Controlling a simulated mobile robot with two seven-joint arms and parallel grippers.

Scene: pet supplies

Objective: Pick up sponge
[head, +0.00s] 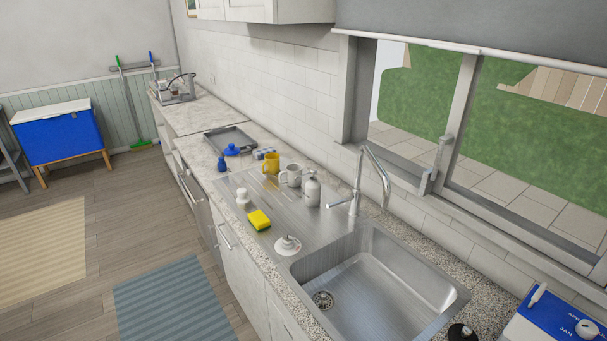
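A yellow sponge (259,220) with a dark green edge lies on the steel drainboard (292,222), near its front edge and left of the sink basin. A white bottle-like item (242,197) stands just behind and left of it. A round white item with a grey centre (287,245) sits to its right, close to the basin. Nothing covers the sponge. Neither of my grippers shows in the head view.
The empty sink basin (386,283) and tall faucet (369,175) are right of the sponge. A yellow mug (270,163), a pale mug (291,175) and a grey bottle (312,190) stand behind it. The floor before the counter is open, with a blue rug (173,303).

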